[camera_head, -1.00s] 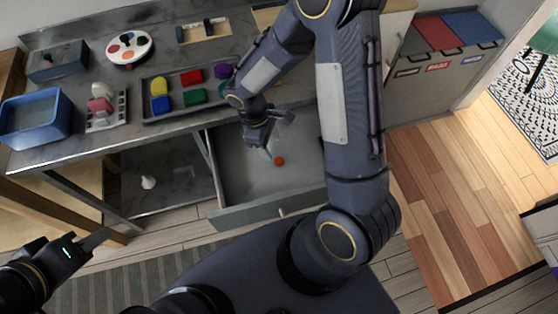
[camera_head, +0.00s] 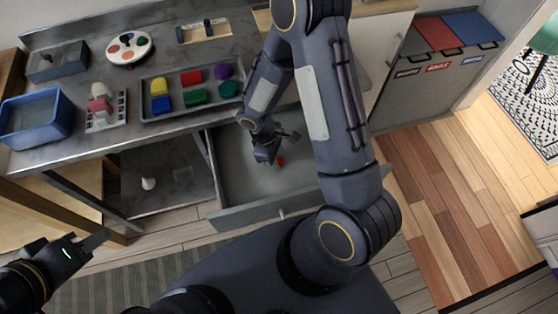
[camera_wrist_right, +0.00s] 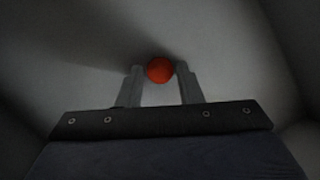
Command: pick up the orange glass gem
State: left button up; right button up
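The orange glass gem (camera_head: 281,161) is a small round red-orange piece on the floor of the open grey drawer (camera_head: 238,180). My right gripper (camera_head: 268,158) is down inside the drawer, right beside the gem. In the right wrist view the gem (camera_wrist_right: 160,69) sits at the tips of the two fingers of my right gripper (camera_wrist_right: 160,78), centred between them. The fingers are apart, with narrow gaps showing beside the gem. My left gripper (camera_head: 95,240) is at the lower left, away from the drawer; its finger opening cannot be made out.
Above the drawer, the worktop holds a tray (camera_head: 150,113) of coloured blocks, a blue bin (camera_head: 38,122), a paint palette (camera_head: 128,47) and a grey box (camera_head: 57,62). The drawer walls surround my right gripper. A small white piece (camera_head: 148,183) lies on the shelf to the left.

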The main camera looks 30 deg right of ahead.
jog(key=c, duration=0.5)
jog(key=shift+c, duration=0.4)
